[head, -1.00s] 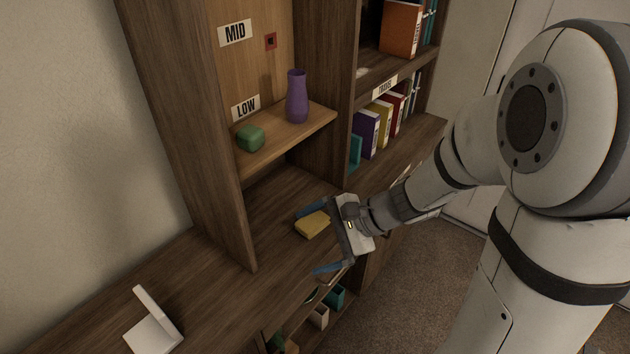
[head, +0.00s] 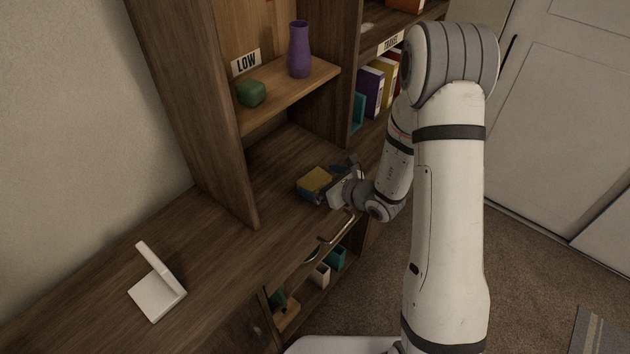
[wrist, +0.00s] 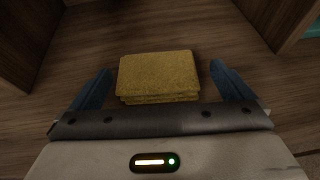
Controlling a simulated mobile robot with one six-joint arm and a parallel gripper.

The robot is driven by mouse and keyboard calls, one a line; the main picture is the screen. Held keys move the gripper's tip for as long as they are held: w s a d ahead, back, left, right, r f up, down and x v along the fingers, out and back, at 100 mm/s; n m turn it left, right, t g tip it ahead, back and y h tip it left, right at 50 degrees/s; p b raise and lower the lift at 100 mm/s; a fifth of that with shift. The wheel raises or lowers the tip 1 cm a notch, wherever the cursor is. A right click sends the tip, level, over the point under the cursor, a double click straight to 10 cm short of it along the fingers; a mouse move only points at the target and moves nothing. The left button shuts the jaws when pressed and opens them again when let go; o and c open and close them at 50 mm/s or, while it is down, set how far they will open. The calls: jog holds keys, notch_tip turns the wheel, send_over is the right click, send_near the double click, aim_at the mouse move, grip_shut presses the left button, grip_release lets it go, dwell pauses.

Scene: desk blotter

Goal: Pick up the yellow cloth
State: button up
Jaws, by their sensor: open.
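The yellow cloth (head: 316,179) is a folded, layered block lying on the wooden desk surface below the low shelf. It also shows in the wrist view (wrist: 158,75), centred ahead of my gripper. My gripper (wrist: 160,85) is open, with one blue finger on each side of the cloth and a gap between each finger and the cloth. In the head view my gripper (head: 322,182) is low at the desk, and its fingers partly hide the cloth's sides.
Upright dividers flank the bay. A white folded stand (head: 157,285) is at the left on the desk. A drawer handle (head: 337,228) juts from the front edge.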

aim_at(317, 180)
jog(key=shift+x, duration=1.9)
jog(key=shift+s+a, duration=0.1)
jog(key=shift+s, duration=0.05)
jog(key=shift+c, duration=0.6)
jog(key=c, duration=0.8)
